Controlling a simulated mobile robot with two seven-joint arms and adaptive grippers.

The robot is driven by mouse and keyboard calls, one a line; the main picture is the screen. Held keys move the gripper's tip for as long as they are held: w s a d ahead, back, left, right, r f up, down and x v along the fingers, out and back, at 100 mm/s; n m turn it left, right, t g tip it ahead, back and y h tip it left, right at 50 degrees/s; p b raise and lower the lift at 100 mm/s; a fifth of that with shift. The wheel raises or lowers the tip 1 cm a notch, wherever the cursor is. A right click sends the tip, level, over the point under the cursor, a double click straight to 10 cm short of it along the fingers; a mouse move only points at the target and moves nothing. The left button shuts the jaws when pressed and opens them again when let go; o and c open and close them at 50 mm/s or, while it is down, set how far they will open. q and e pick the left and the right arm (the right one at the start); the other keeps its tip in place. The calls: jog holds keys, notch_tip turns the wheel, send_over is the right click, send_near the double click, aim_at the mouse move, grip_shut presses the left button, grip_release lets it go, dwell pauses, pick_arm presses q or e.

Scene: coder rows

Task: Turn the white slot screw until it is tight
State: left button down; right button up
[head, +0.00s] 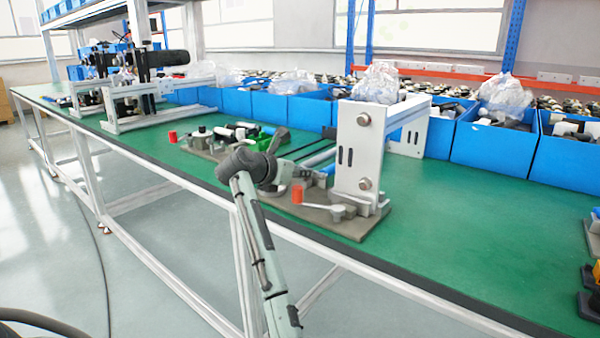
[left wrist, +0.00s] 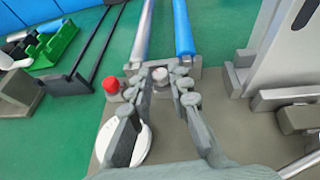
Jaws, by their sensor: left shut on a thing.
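My left gripper (left wrist: 162,82) reaches over a grey fixture plate (left wrist: 92,168) on the green bench; in the head view the gripper (head: 260,170) is at the bench's front edge. Its two fingers close in around a small pale round piece (left wrist: 160,74), which looks like the white slot screw. The fingers cover its sides, and its slot cannot be made out. In the head view the gripper hides the screw. A white disc (left wrist: 140,148) lies lower, partly behind the left finger. My right gripper is not in view.
A red cap (left wrist: 111,85) stands left of the fingers. A tall white bracket (head: 357,150) rises to the right, with rods (left wrist: 183,30) running behind the fingertips. Blue bins (head: 490,146) line the back.

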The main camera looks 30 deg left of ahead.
pick_arm(q)
jog(key=shift+a, duration=0.15)
jog(key=m+h, duration=0.2)
jog(key=a+m+h, duration=0.1)
jog(key=m+h, duration=0.1)
jog(key=h, duration=0.1)
jog(key=shift+w+g, duration=0.1)
jog(key=shift+g, duration=0.3)
jog(key=shift+w+a+m+g+h, duration=0.15)
jog(key=shift+m+g+h, duration=0.25)
jog(key=shift+m+h, duration=0.45)
jog(key=shift+a+m+g+h, duration=0.1)
jog(key=shift+m+g+h, duration=0.3)
jog(key=shift+m+h, duration=0.4)
jog(key=shift+m, duration=0.25)
jog(key=c, duration=1.4)
grip_release()
jog(key=shift+d, duration=0.1)
